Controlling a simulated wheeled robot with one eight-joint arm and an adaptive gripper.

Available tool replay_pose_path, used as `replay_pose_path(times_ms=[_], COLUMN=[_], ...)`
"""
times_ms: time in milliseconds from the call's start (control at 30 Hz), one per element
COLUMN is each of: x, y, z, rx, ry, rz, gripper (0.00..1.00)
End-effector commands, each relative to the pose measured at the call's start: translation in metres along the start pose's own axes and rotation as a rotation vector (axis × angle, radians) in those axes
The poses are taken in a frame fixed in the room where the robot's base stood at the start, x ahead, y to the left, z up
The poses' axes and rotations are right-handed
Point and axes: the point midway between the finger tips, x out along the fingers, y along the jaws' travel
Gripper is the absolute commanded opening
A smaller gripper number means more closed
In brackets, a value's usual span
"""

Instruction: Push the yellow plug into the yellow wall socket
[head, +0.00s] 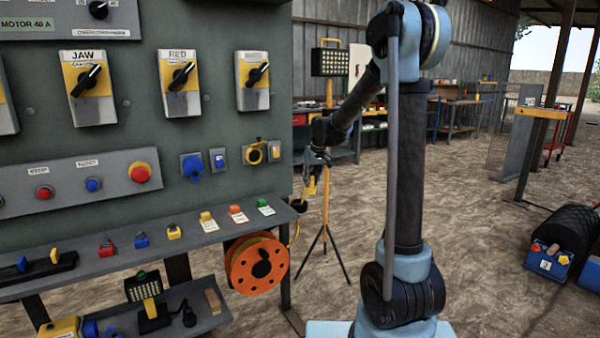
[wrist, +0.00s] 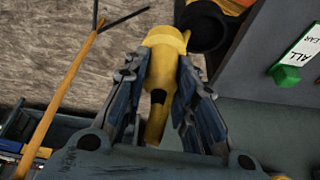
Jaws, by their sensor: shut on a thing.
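The yellow wall socket (head: 255,153) is on the green panel, with a dark round opening, to the right of a blue socket. My gripper (head: 313,170) is right of the panel's edge, apart from the socket and a little lower in the picture. In the wrist view my gripper (wrist: 168,85) is shut on the yellow plug (wrist: 162,45), which lies between both fingers. The plug is small and partly hidden in the head view. A yellow cable (head: 294,236) hangs below, near the orange reel. The socket does not show in the wrist view.
The blue socket (head: 191,166) is on the panel. A shelf (head: 150,246) with several coloured tags and small parts juts out below. An orange reel (head: 257,263) hangs under its right end. A yellow tripod lamp (head: 326,215) stands behind my gripper.

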Motion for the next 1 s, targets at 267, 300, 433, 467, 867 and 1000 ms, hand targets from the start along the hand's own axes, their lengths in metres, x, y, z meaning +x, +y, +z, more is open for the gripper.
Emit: replay_pose_path(times_ms=[267, 300, 433, 467, 867, 1000], x=[0.075, 0.084, 0.106, 0.11, 0.127, 0.127], y=[0.097, 0.109, 0.141, 0.148, 0.175, 0.174], z=[0.062, 0.073, 0.105, 0.112, 0.146, 0.146], rx=[0.22, 0.25, 0.336, 0.352, 0.435, 0.434], ry=[-0.001, -0.001, 0.001, 0.001, 0.003, 0.002], rz=[0.092, 0.104, 0.139, 0.146, 0.181, 0.18], gripper=[0.01, 0.01, 0.01, 0.01, 0.01, 0.01])
